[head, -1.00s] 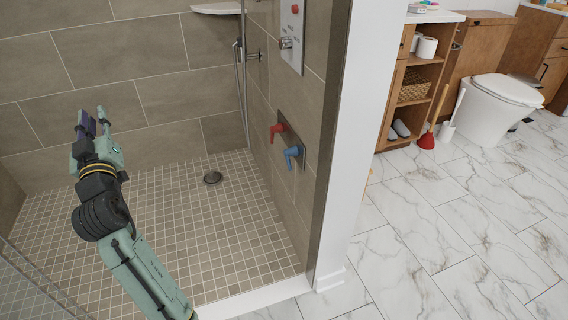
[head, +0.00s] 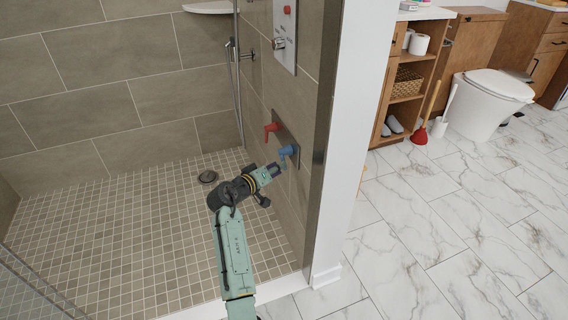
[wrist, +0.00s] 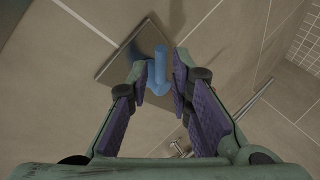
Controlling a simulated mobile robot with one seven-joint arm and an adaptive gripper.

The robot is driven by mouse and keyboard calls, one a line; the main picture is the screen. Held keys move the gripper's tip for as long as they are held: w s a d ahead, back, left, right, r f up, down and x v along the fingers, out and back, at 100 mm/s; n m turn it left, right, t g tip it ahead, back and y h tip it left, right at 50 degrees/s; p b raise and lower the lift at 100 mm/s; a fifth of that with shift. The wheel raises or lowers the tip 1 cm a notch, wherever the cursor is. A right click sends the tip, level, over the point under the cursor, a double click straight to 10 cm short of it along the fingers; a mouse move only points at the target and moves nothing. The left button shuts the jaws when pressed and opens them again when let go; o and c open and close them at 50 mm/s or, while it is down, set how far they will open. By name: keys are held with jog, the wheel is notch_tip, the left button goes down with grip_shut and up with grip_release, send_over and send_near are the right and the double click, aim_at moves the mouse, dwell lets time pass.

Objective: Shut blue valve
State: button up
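The blue valve (head: 288,151) is a lever handle on a metal plate (head: 308,158) low on the shower's right wall. The red valve (head: 271,130) sits on the same plate, to its left. My gripper (head: 277,169) is just below and in front of the blue valve. In the wrist view, my gripper (wrist: 160,88) is open, and the blue valve (wrist: 161,65) shows between its purple-padded fingers, near the tips. I cannot tell whether a finger touches it. The red valve is not visible in the wrist view.
A control panel (head: 284,35) with a red button is above the valves. The white-edged wall end (head: 347,140) stands right of the shower. A plunger (head: 421,136) and toilet (head: 490,100) stand farther right.

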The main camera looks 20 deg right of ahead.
jog(key=shift+x, duration=2.25)
grip_shut()
